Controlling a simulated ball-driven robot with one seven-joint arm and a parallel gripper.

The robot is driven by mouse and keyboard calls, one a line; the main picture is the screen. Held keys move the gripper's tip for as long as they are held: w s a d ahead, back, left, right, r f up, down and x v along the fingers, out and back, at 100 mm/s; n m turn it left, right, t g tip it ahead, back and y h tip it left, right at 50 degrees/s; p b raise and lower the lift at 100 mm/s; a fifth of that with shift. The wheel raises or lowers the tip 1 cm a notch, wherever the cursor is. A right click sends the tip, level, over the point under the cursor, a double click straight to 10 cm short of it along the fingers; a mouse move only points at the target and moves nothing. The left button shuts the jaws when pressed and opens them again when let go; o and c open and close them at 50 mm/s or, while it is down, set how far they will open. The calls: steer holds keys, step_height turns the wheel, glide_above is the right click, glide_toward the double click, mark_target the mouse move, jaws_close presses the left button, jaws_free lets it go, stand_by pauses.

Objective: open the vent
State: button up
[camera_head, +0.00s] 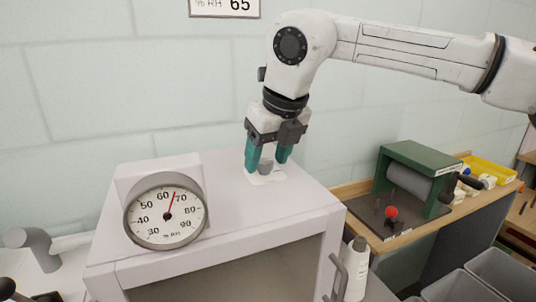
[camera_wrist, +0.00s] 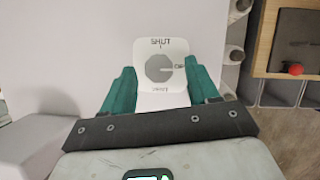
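The vent knob (camera_head: 265,167) is a grey dial on a white plate (camera_head: 268,179) on top of the pale cabinet (camera_head: 230,187). No grip on the knob is visible; contact is unclear.
A round % RH gauge (camera_head: 166,211) on the cabinet front has its red needle between 60 and 70. To the right stand a white bottle (camera_head: 355,272), a green-framed roller device (camera_head: 416,180) with a red knob, a yellow tray (camera_head: 489,170) and grey bins (camera_head: 462,288).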

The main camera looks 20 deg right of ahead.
steer(key=v, duration=1)
steer(key=shift+r, duration=0.4)
steer(key=shift+s, duration=0.1)
